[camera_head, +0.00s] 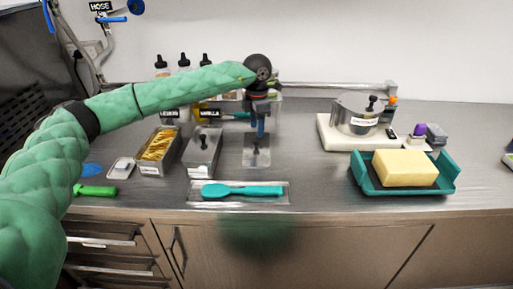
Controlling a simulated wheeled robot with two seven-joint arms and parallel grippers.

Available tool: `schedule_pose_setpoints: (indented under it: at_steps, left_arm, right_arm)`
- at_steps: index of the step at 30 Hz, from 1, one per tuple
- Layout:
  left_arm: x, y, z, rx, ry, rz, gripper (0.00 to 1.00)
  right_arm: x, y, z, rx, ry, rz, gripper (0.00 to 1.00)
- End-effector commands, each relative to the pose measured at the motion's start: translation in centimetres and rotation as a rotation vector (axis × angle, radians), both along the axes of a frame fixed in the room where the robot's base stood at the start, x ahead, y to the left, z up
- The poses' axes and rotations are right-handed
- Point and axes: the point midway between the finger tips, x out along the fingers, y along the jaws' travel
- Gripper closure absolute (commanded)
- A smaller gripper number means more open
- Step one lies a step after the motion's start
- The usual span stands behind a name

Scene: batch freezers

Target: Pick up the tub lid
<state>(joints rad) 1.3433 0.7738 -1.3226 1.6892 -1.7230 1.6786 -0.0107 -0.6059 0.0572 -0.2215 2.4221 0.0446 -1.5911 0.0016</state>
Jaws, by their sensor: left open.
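The green-sleeved left arm comes in from the left, and my left gripper (260,130) points down, open, over a flat metal piece (257,158) that looks like a tub lid. Whether the fingers touch it is too small to tell. To its left stands a metal tub (201,165) closed by a lid with a dark knob (203,140). Further left an open metal tub (150,170) holds yellow pieces. My right gripper is not in view.
A clear tray (284,201) with a teal spatula (245,190) lies in front. A teal tray (449,183) with a yellow block (405,168) and a lidded steel pot (356,115) stand right. Bottles (184,63) stand behind my arm.

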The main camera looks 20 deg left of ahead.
Motion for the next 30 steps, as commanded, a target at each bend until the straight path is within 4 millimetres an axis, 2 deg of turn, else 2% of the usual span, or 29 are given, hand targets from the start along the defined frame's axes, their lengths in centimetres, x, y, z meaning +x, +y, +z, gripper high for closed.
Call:
schedule_pose_setpoints:
  at_steps: [5,10,16,24,26,30]
  left_arm:
    - [0.0,0.1,-1.2,-0.001,0.001,0.000,0.54]
    - [-0.1,0.2,-3.4,0.000,0.002,0.001,0.54]
    - [-0.1,0.2,-5.5,-0.004,0.000,0.001,0.54]
    - [-0.1,0.1,-5.8,-0.004,-0.002,0.000,0.54]
    - [-0.1,0.2,-5.8,-0.004,-0.002,0.000,0.64]
    - [-0.1,0.2,-5.8,-0.004,-0.002,0.000,0.91]
  right_arm:
    - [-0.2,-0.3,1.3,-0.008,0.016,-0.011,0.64]
    - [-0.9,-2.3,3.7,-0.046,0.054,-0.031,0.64]
    - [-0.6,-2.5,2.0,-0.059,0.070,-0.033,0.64]
    - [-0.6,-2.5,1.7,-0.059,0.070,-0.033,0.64]
    - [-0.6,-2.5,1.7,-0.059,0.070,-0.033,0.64]
    - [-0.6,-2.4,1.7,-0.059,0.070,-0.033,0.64]
